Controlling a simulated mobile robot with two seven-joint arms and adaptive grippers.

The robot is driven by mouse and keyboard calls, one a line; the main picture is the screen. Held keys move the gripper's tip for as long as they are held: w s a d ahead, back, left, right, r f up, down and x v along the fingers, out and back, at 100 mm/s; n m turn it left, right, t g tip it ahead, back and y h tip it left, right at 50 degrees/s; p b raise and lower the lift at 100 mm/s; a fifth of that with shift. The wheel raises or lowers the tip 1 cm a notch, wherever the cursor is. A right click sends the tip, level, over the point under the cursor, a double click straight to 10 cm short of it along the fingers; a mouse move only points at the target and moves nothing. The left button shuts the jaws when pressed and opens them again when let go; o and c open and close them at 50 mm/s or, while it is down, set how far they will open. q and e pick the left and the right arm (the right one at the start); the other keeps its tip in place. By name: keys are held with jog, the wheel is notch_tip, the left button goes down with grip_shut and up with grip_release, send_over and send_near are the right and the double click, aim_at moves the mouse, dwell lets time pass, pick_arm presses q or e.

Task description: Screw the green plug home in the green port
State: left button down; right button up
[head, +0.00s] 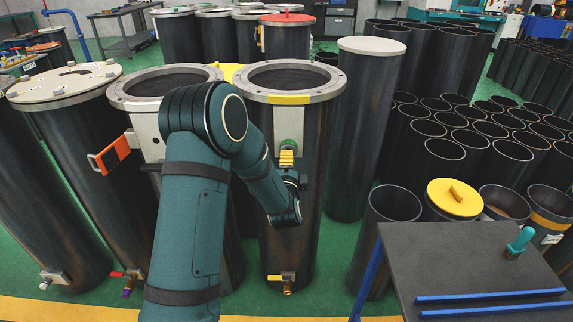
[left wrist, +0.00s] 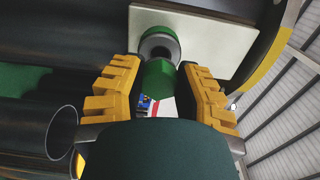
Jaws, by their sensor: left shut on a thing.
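The green port (head: 291,146) is on a pale plate on the side of the open black flanged cylinder near the centre. In the left wrist view the port (left wrist: 158,44) is a dark round opening with a green and grey ring. The green plug (left wrist: 159,79) is a green faceted piece between the yellow fingers of my left gripper (left wrist: 158,68), lined up with the port and overlapping its near edge. I cannot tell how deep it sits. In the head view my left gripper (head: 287,159) is shut on it, just below the port. My right gripper is not in view.
Another open flanged cylinder (head: 150,103) and a lidded one (head: 40,91) stand to the left. A brass valve with a yellow handle (head: 287,283) is low on the port's cylinder. A dark table (head: 470,262) with a teal-handled brush (head: 519,243) is at right.

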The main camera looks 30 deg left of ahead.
pick_arm(q)
jog(key=shift+x, duration=1.45)
dwell(0.7)
jog(key=shift+c, duration=1.6)
grip_release()
jog(key=shift+f+b, duration=0.35)
jog(key=shift+b, duration=0.2)
jog(key=v, duration=0.7)
